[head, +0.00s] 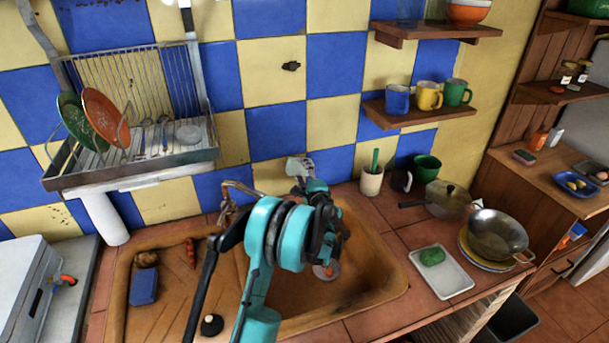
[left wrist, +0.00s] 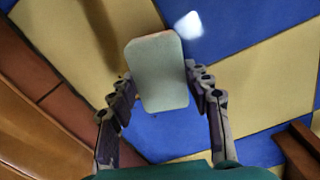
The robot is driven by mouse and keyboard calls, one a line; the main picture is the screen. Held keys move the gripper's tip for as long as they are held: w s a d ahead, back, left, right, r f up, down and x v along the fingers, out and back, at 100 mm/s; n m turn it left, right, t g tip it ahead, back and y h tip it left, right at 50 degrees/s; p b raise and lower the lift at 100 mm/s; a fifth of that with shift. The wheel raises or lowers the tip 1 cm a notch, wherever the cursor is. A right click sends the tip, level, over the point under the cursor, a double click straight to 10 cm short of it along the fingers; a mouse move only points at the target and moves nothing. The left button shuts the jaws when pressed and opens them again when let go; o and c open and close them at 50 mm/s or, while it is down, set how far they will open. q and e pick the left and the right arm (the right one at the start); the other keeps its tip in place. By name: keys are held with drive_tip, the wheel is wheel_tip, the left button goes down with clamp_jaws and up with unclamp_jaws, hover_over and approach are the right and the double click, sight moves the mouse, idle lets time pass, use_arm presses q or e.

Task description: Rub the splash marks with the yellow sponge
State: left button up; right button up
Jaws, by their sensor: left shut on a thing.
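My left gripper (head: 312,180) is raised in front of the checkered wall above the sink, partly hidden behind my own arm in the head view. In the left wrist view its fingers (left wrist: 157,80) are shut on the sides of a flat, rounded sponge (left wrist: 160,55), which looks pale grey-green there. A blurred white splash mark (left wrist: 188,25) shows on a blue tile just beyond the sponge's upper right corner. A pale patch (head: 298,167) shows by the fingertips in the head view; I cannot tell whether it is sponge or mark. I cannot tell whether the sponge touches the wall.
A faucet (head: 240,190) stands left of the gripper, over the brown sink (head: 375,280). A dish rack (head: 140,170) hangs at left. A mug shelf (head: 420,117) is at right. A utensil cup (head: 371,182), pot (head: 447,198) and white tray (head: 441,272) occupy the right counter.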

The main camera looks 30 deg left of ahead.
use_arm(q)
drive_tip(key=shift+x, duration=1)
idle(0.6)
drive_tip(key=shift+w, duration=0.1)
drive_tip(key=shift+w+d+b, duration=0.4)
drive_tip(key=shift+w+d, duration=0.95)
drive_tip(key=shift+w+f, duration=0.1)
drive_tip(key=shift+s+a+b, duration=0.45)
drive_tip(key=shift+s+a, duration=1)
drive_tip(key=shift+s, duration=0.05)
drive_tip(key=shift+s+d, duration=0.45)
drive_tip(key=shift+b+v, duration=0.4)
drive_tip(key=shift+v, duration=1.9)
